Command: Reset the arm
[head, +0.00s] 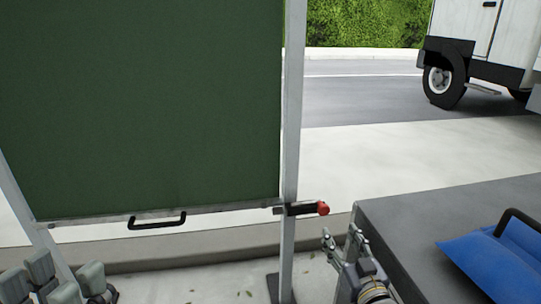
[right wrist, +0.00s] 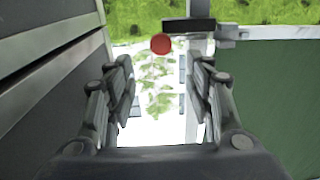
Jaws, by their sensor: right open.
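My right gripper (head: 342,240) is at the lower middle right of the head view, below the red-tipped black lever (head: 305,209) on the frame post. In the right wrist view its two fingers (right wrist: 163,90) stand apart with nothing between them. The lever's red knob (right wrist: 160,44) shows beyond the fingertips there, apart from them. My left gripper (head: 66,272) is at the lower left corner of the head view, below the green panel. Only its grey finger pads show, and I see nothing held in it.
A green panel (head: 150,110) in a metal frame (head: 291,120) fills the left, with a black handle (head: 157,221) at its bottom. A grey box surface (head: 400,215) bearing a blue item (head: 495,255) is close at right. A white truck (head: 490,45) stands on the road behind.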

